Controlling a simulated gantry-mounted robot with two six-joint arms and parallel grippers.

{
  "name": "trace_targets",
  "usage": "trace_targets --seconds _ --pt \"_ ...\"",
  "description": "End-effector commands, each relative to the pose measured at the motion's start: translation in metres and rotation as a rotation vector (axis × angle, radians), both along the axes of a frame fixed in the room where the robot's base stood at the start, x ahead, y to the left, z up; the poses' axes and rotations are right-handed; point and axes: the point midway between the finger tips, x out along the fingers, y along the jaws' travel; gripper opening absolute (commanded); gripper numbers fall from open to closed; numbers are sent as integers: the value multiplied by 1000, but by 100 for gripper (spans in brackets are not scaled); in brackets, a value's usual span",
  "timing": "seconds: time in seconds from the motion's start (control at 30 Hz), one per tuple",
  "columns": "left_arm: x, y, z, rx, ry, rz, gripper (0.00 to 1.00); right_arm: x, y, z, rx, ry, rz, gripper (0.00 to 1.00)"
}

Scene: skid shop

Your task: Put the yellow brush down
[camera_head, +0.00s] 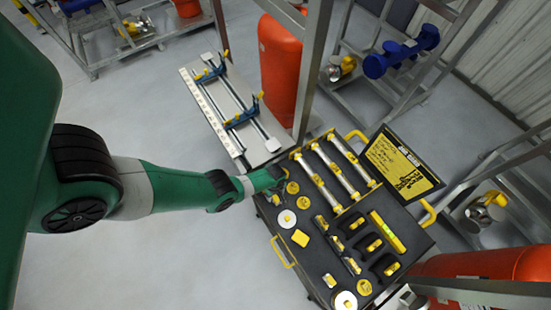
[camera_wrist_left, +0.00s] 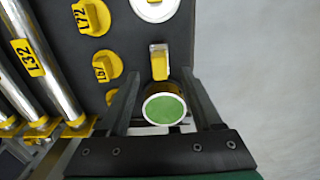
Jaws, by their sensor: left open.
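The yellow item that I take for the brush (camera_wrist_left: 159,62) stands at the edge of the dark tool tray in the left wrist view. A round green face with a pale rim (camera_wrist_left: 165,108) adjoins it; I cannot tell if they are one piece. My left gripper (camera_wrist_left: 167,108) is open, with its fingers on either side of the green face. In the head view my left gripper (camera_head: 281,178) is over the tray's left edge, with a small yellow piece (camera_head: 276,200) just beside it. Contact cannot be told. My right gripper is not in view.
The dark tray (camera_head: 320,245) holds several silver rods, yellow discs and blocks in cutouts. A black-and-yellow sign (camera_head: 402,163) stands at its back right. A rail fixture (camera_head: 228,105) lies behind the tray, near an orange cylinder (camera_head: 281,65). Floor left of the tray is clear.

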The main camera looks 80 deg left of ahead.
Motion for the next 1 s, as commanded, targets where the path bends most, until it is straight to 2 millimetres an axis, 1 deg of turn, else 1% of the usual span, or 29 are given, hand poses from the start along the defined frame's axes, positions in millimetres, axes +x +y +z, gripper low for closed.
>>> trace_targets --seconds 0.03,0.1,0.2,0.63,0.67,0.73,0.77,0.83,0.87,0.9,0.97,1.0 --pt "0 0 23 0 0 0 67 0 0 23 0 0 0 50" --pt "-1 0 34 0 0 0 67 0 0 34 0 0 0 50" --pt "-1 0 42 0 1 0 67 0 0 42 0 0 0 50" --pt "-1 0 42 0 0 0 67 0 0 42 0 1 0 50" --pt "0 0 42 1 -2 -2 67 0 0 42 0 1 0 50" --pt "11 3 47 11 -24 -18 67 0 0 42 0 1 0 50" --pt "20 5 52 20 -44 -35 67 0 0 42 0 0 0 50" --pt "55 14 71 55 -119 -99 67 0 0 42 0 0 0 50" --pt "75 18 84 77 -163 -137 67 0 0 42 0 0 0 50" --pt "106 23 106 114 -233 -197 67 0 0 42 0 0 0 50" --pt "157 29 149 184 -351 -303 67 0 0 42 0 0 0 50" --pt "191 31 183 239 -434 -378 67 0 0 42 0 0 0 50"
